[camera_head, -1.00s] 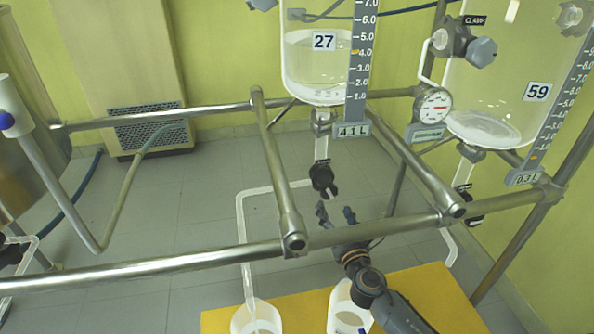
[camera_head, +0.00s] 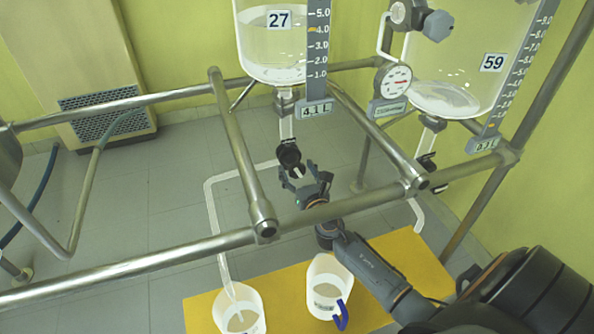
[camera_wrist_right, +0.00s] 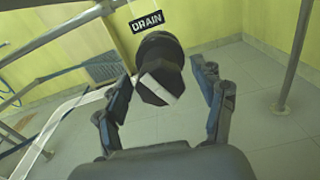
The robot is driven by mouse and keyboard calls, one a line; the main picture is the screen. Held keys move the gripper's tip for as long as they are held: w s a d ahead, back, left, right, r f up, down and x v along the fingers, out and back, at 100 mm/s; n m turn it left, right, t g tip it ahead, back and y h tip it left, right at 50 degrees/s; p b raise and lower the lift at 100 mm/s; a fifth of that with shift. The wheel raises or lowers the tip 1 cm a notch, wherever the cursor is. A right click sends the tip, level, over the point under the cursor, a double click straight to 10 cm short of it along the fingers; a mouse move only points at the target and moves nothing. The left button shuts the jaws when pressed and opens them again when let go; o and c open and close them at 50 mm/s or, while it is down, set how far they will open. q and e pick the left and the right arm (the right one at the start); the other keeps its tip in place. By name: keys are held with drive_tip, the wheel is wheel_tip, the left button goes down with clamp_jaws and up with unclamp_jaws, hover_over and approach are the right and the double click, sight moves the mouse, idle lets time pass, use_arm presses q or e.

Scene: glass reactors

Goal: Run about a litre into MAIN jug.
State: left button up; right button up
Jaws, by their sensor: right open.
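Reactor 27 (camera_head: 270,45) holds clear liquid; its display (camera_head: 316,110) reads about 4.1 L. Below it, the black drain valve knob (camera_head: 289,154) shows in the head view and, under a DRAIN label, in the right wrist view (camera_wrist_right: 160,68). My right gripper (camera_head: 300,172) is open at the knob; in the wrist view its fingers (camera_wrist_right: 165,105) stand on both sides of it, not closed. A pale tube (camera_head: 213,220) runs from the drain into the left jug (camera_head: 238,310). A second jug (camera_head: 326,288) with a blue handle has a label too small to read. My left gripper is not in view.
Both jugs stand on a yellow mat (camera_head: 400,265). Steel rails (camera_head: 140,266) cross in front of the reactors. Reactor 59 (camera_head: 470,65), with its own lower valve, stands to the right. A dial gauge (camera_head: 393,80) hangs between the reactors.

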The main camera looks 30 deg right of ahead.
drive_tip(key=shift+c, duration=0.2)
drive_tip(key=c, duration=1.1)
drive_tip(key=shift+m, duration=0.3)
